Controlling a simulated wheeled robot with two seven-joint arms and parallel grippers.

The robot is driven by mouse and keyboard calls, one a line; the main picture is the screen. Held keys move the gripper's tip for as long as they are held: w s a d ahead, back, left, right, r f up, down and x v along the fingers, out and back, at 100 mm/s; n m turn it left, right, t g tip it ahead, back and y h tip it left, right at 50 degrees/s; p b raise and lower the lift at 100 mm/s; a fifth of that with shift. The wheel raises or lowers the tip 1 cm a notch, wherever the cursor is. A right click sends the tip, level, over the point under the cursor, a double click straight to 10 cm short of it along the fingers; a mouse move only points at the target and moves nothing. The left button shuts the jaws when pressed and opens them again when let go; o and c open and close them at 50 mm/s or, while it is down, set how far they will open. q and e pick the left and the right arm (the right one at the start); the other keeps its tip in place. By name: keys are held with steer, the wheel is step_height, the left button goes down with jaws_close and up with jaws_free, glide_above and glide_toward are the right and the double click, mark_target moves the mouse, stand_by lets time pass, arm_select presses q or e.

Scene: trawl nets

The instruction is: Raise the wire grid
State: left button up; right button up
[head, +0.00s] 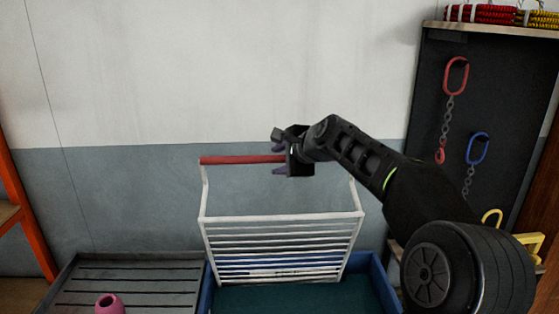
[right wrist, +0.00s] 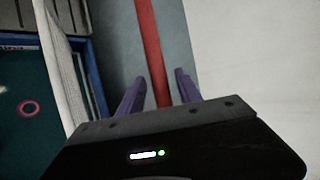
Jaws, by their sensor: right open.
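The white wire grid (head: 283,217) stands raised and tilted at the back of a blue bin (head: 377,277), with a red bar handle (head: 235,160) across its top. My right gripper (head: 279,160) is open at the right part of the red bar. In the right wrist view the red bar (right wrist: 149,45) runs between the two purple fingertips (right wrist: 158,85), with a gap on each side. The bar's right end is hidden behind the gripper in the head view. My left gripper is not in view.
A dark slatted tray (head: 130,280) with a pink ring-shaped piece (head: 109,304) lies left of the bin. A dark board with a red chain link (head: 456,76) and a blue one (head: 478,148) stands at right. The wall is close behind.

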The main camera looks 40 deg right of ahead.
steer(key=b+v, duration=0.2)
steer(key=v, duration=0.5)
steer(key=shift+s+r, duration=0.2)
steer(key=shift+s, duration=0.15)
steer(key=shift+a, duration=0.1)
